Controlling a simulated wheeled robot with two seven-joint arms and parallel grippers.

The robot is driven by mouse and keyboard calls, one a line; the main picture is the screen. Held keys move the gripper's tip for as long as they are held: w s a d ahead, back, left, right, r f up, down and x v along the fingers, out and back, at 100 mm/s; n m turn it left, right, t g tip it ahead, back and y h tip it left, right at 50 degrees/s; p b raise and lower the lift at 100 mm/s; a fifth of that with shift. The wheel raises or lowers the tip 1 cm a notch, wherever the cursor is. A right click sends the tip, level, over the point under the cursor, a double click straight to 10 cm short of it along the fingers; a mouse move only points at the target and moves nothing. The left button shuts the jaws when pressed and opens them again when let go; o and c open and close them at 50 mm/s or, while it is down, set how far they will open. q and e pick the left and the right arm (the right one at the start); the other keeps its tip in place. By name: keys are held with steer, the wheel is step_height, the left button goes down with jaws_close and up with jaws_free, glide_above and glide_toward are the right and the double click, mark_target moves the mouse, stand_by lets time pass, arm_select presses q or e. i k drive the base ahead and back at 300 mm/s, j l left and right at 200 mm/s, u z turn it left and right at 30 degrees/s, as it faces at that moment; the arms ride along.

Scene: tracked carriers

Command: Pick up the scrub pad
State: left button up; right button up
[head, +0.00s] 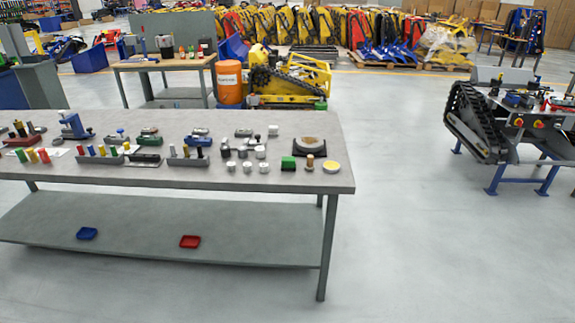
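A grey workbench (200,177) stands ahead on the left. I cannot tell for sure which thing is the scrub pad. A small green block (289,163) near the right end of the bench top could be it. Beside it are a small brown-topped piece (310,162) and a round white piece with a yellow top (331,167). On the lower shelf (140,222) lie a flat blue piece (87,233) and a flat red piece (190,241), which look like shallow trays. Neither of my grippers is in view.
Several small parts and holders cover the bench top, including a round disc on a dark base (309,146). A tracked carrier (500,115) stands at the right. A second bench (165,63) and an orange barrel (229,82) are behind. The floor right of the bench is clear.

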mark_target(289, 164)
steer(key=i+l+u, duration=0.1)
steer(key=i+l, duration=0.6)
steer(key=i, duration=0.25)
steer(key=i+l, duration=0.8)
steer(key=i+j+u, duration=0.05)
steer(key=i, duration=0.1)
